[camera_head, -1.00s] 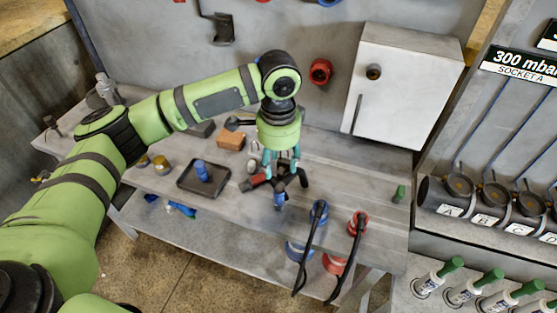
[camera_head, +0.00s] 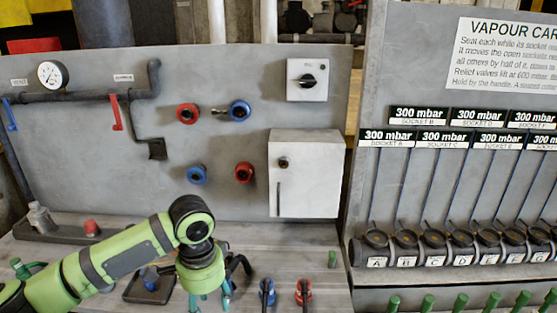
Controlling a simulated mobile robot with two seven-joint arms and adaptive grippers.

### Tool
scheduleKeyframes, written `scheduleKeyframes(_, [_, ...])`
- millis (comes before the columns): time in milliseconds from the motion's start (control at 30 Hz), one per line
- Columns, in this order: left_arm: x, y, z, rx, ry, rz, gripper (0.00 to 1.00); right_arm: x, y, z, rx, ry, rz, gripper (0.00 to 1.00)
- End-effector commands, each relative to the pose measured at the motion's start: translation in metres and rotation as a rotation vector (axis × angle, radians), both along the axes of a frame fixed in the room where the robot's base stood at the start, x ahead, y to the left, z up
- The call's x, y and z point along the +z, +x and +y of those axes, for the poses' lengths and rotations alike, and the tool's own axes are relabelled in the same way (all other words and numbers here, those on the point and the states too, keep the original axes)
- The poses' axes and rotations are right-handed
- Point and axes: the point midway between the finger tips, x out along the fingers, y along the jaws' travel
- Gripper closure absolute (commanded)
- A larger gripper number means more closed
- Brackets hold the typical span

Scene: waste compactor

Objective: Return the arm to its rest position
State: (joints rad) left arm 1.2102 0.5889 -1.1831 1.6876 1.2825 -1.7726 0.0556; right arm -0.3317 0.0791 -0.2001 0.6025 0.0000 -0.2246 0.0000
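My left arm (camera_head: 120,262) comes in from the lower left, bent at a dark-capped joint, and reaches over the workbench. My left gripper (camera_head: 211,299) points down at the bottom edge of the picture, just right of the dark tray. Its teal fingers are partly cut off, so whether it is open, shut or holding something cannot be seen. My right gripper is not in view.
The dark tray (camera_head: 135,292) is partly behind my arm. Blue (camera_head: 267,290) and red (camera_head: 303,292) fittings with black handles stand right of the gripper. A white cabinet (camera_head: 310,180) hangs on the grey panel behind. A rack of labelled sockets (camera_head: 435,243) stands at right.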

Motion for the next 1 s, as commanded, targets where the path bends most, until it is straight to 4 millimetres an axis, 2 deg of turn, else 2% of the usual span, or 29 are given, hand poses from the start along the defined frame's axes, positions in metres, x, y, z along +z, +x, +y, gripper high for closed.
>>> scheduleKeyframes(33, [-0.014, -0.008, -0.011, -0.023, -0.02, 0.006, 0.5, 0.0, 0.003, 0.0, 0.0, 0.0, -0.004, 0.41])
scheduleKeyframes(133, [-0.029, -0.018, -0.027, -0.046, -0.052, -0.005, 0.5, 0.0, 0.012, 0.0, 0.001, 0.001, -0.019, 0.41])
scheduleKeyframes(400, [-0.07, -0.052, -0.072, -0.073, -0.184, -0.049, 0.5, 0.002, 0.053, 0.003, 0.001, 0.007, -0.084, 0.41])
scheduleKeyframes(500, [-0.084, -0.07, -0.089, -0.05, -0.258, -0.075, 0.5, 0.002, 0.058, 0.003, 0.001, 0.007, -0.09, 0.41])
scheduleKeyframes(600, [-0.097, -0.088, -0.101, 0.007, -0.33, -0.108, 0.5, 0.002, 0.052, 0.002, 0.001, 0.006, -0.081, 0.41])
scheduleKeyframes(767, [-0.113, -0.113, -0.098, 0.161, -0.408, -0.16, 0.5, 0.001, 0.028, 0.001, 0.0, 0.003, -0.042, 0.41])
scheduleKeyframes(867, [-0.125, -0.129, -0.083, 0.286, -0.418, -0.19, 0.5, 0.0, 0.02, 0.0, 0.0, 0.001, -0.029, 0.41])
scheduleKeyframes(1000, [-0.139, -0.152, -0.049, 0.454, -0.383, -0.226, 0.5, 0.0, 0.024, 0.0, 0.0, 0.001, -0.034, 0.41])
